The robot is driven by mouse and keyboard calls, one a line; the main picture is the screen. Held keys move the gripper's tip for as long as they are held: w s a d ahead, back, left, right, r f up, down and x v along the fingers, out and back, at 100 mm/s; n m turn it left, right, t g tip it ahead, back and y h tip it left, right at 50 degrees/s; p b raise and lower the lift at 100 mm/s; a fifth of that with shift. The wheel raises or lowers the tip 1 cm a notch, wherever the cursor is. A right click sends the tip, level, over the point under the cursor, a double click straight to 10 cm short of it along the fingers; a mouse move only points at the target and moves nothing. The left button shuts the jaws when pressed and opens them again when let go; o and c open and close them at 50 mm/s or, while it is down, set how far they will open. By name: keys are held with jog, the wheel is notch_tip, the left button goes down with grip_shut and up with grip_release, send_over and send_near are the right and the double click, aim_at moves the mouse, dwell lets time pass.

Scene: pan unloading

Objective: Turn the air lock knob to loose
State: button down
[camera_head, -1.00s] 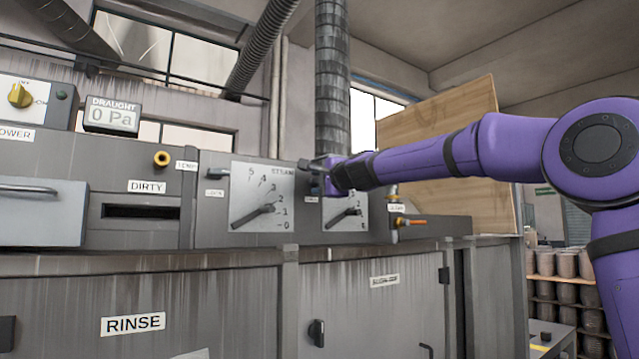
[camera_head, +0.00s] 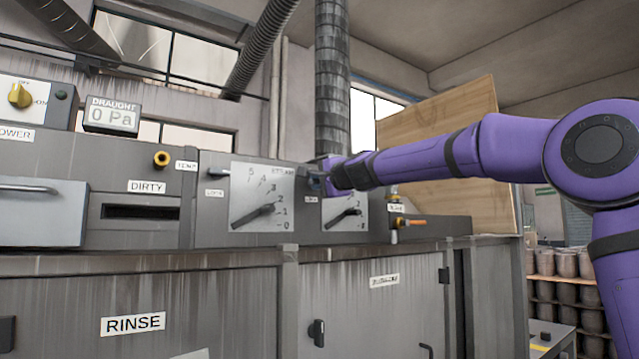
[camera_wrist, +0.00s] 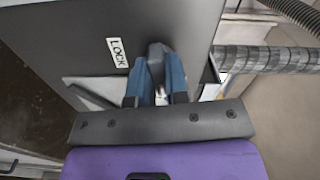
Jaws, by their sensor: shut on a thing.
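The air lock knob is a dark grey grip (camera_wrist: 156,54) beside a white label reading LOCK (camera_wrist: 117,53) in the wrist view. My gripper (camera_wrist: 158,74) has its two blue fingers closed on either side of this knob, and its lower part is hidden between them. In the head view my gripper (camera_head: 314,181) is at the grey panel, between the two dial plates and above a small label (camera_head: 311,198). There the gripper and my arm hide most of the knob, so its exact angle cannot be told.
A steam dial (camera_head: 262,197) is left of my gripper, and a second dial plate (camera_head: 345,215) is partly behind my wrist. Another dark knob (camera_head: 217,174) sits further left. An orange-handled valve (camera_head: 411,223) is at right. A ribbed duct (camera_head: 331,80) rises behind.

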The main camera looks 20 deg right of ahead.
jog(key=n, duration=0.8)
jog(key=shift+f, duration=0.1)
jog(key=n, duration=0.4)
jog(key=shift+n, duration=1.9)
jog(key=c, duration=1.1)
grip_release()
jog(key=shift+s+d, duration=0.1)
jog(key=shift+s, duration=0.05)
